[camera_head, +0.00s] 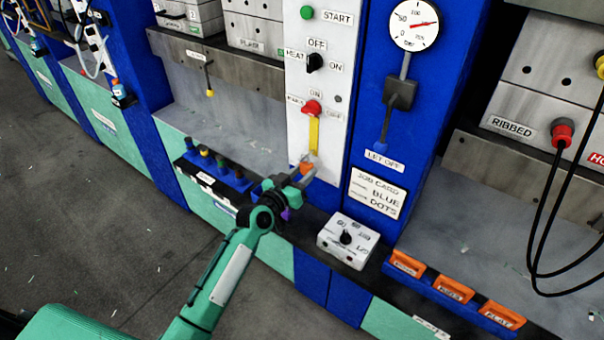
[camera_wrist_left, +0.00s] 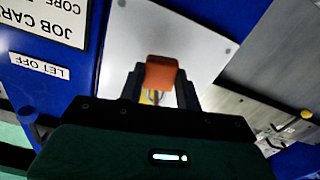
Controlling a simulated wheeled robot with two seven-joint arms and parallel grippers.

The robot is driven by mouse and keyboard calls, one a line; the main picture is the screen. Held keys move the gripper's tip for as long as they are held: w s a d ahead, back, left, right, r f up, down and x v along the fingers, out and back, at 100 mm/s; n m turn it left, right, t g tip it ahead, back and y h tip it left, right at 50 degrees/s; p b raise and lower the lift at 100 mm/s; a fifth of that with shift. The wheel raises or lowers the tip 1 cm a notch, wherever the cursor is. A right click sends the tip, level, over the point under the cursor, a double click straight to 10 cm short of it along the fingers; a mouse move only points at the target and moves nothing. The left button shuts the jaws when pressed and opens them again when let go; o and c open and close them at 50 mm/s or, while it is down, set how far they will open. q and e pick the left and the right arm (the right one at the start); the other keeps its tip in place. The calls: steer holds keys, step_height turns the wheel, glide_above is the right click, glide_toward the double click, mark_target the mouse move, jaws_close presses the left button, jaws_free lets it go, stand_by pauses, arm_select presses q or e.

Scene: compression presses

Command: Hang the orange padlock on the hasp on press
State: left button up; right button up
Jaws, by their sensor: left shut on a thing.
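The orange padlock (camera_head: 306,168) is between the fingertips of my left gripper (camera_head: 297,180), at the lower end of the white control panel. In the left wrist view the padlock (camera_wrist_left: 161,73) shows as an orange block between the two dark fingers, and the gripper (camera_wrist_left: 160,85) is shut on it. A yellow hasp (camera_head: 314,135) hangs below the red switch (camera_head: 312,107) on the panel, just above the padlock. A bit of yellow shows behind the padlock in the wrist view. Whether padlock and hasp touch, I cannot tell. My right gripper is not in view.
A white box with a black knob (camera_head: 347,240) stands right of my gripper. Orange labelled blocks (camera_head: 453,290) sit on the front ledge at right. A blue rack (camera_head: 215,172) is at left. Black cables (camera_head: 536,215) hang at the right press.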

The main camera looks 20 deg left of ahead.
arm_select(q)
steer(key=o, duration=0.9)
steer(key=shift+s+a+f, duration=0.15)
steer(key=shift+s+a, duration=0.05)
steer(key=shift+s, duration=0.4)
steer(key=b+v, duration=0.3)
steer(key=v, duration=1)
steer(key=s+a+f+g+y, duration=0.1)
steer(key=s+f+g, duration=0.15)
steer(key=f, duration=1.05)
steer(key=s+a+f+n+g+y, duration=0.1)
steer(key=s+f+g+y, duration=0.15)
steer(key=f, duration=0.95)
steer(key=s+a+f+g+y, duration=0.1)
steer(key=s+f+g, duration=0.15)
steer(key=f, duration=1.05)
steer(key=s+f+g, duration=0.4)
steer(key=s+f, duration=1.4)
steer(key=s, duration=0.1)
steer(key=s+f+m+g+y, duration=0.1)
steer(key=s+f+g, duration=0.1)
steer(key=s, duration=0.8)
steer(key=s+f+g, duration=0.2)
steer(key=s+f, duration=0.3)
steer(key=s, duration=0.5)
steer(key=shift+a+f+m+y, duration=0.25)
steer(key=shift+a+m+y, duration=0.1)
steer(key=shift+m, duration=0.05)
